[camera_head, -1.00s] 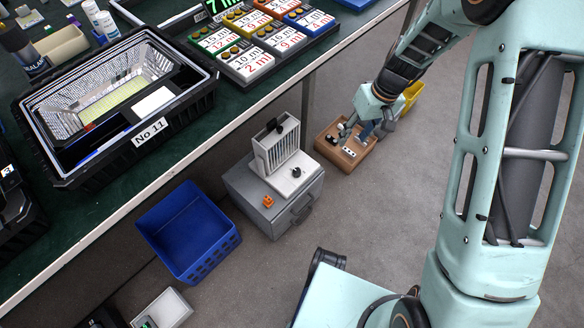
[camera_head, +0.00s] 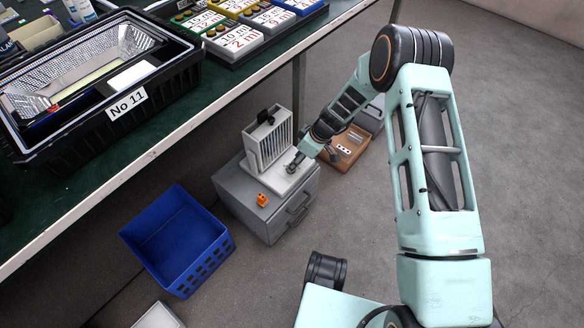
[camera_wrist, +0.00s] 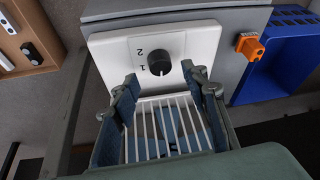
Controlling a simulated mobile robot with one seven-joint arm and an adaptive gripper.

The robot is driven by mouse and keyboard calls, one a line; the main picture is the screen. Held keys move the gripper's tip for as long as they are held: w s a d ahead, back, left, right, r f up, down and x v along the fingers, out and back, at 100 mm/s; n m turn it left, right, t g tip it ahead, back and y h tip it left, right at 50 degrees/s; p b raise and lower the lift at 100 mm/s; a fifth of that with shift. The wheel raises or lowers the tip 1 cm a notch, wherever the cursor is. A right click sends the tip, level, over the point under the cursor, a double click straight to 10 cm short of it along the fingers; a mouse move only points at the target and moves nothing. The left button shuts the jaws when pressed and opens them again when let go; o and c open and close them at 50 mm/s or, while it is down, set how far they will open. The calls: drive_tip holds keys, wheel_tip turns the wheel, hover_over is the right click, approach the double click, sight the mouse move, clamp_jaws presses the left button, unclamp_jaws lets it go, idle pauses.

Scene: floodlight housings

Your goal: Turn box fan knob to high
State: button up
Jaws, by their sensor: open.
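The box fan (camera_head: 268,142) is white with a slatted grille and sits on a grey cabinet under the table. In the wrist view its white base panel (camera_wrist: 203,44) carries a black round knob (camera_wrist: 159,63), with the marks 1 and 2 beside it. My gripper (camera_head: 291,168) is at the fan's base in the head view and hides the knob there. In the wrist view my gripper (camera_wrist: 166,88) is open, with its two fingers on either side of the knob's line and nothing between them. I cannot tell whether they touch the panel.
The grey cabinet (camera_head: 246,209) also bears a small orange block (camera_head: 262,200). A blue crate (camera_head: 175,240) stands left of it and a brown tray (camera_head: 349,158) right of it. The table edge (camera_head: 215,99) runs above. Open floor lies to the right.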

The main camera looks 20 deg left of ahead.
drive_tip(key=shift+b+x, duration=0.45)
drive_tip(key=shift+x, duration=1.45)
clamp_jaws()
